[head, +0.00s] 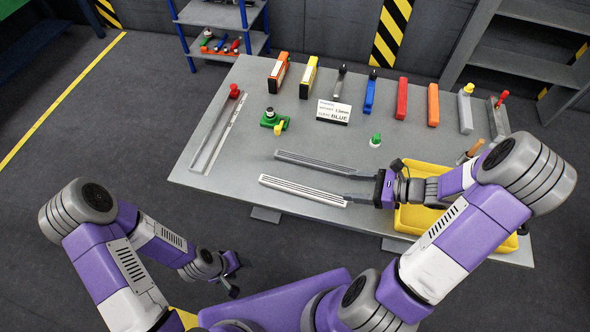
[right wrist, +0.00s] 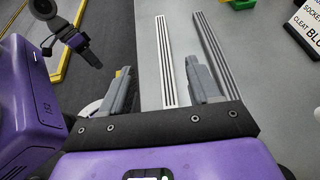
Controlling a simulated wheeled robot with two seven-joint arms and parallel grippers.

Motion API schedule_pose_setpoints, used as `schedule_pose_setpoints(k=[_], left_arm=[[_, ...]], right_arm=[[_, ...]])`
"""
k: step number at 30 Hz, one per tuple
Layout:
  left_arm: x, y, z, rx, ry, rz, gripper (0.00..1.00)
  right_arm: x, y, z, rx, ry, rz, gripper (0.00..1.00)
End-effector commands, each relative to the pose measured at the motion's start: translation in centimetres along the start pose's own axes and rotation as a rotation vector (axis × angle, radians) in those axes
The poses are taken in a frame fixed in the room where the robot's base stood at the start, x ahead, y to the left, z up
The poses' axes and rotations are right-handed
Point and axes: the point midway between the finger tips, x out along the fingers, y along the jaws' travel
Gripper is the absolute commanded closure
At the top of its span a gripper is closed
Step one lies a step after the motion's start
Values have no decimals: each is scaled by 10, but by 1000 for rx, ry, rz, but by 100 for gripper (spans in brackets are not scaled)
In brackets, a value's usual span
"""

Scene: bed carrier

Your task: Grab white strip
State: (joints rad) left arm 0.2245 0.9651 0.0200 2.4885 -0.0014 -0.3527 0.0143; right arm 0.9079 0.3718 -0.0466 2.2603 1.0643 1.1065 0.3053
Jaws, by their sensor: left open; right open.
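A white strip (head: 303,190) with dark lengthwise grooves lies near the front edge of the grey table. A darker grey strip (head: 318,163) lies behind it, roughly parallel. My right gripper (head: 356,187) is open at the right ends of the strips, pointing left. In the right wrist view, the white strip (right wrist: 169,50) runs between the two spread fingers (right wrist: 156,82), closer to the right finger. The grey strip (right wrist: 212,47) lies outside the right finger. I cannot tell the gripper's height above the table. My left gripper (head: 232,275) is open and empty, off the table's front.
A yellow bin (head: 415,218) is under my right forearm. A long tray with a red-topped piece (head: 215,135) lies at left. A sign (head: 333,112), a green-and-yellow part (head: 275,122) and a small green-topped piece (head: 375,140) stand mid-table. Several coloured tools line the back.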

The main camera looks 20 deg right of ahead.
Motion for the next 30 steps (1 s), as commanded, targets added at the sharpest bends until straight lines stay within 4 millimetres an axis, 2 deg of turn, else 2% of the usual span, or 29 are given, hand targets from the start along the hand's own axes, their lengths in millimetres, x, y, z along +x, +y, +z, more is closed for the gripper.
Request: schedule_pose_setpoints(k=[5, 12, 15, 18, 24, 30], left_arm=[[5, -2, 1, -1, -3, 0, 43], [19, -8, 0, -1, -3, 0, 43], [23, -9, 0, -1, -3, 0, 43], [24, -9, 0, -1, -3, 0, 43], [26, -10, 0, 0, -2, 0, 43], [32, -12, 0, 0, -2, 0, 43]], right_arm=[[6, 1, -17, 5, 2, 1, 38], [27, 1, -66, 5, 2, 2, 38], [36, 1, -79, 2, 0, 4, 38], [49, 1, -76, -2, 0, 4, 38], [62, 1, -75, -1, 1, 4, 38], [92, 2, -76, 0, 0, 6, 38]])
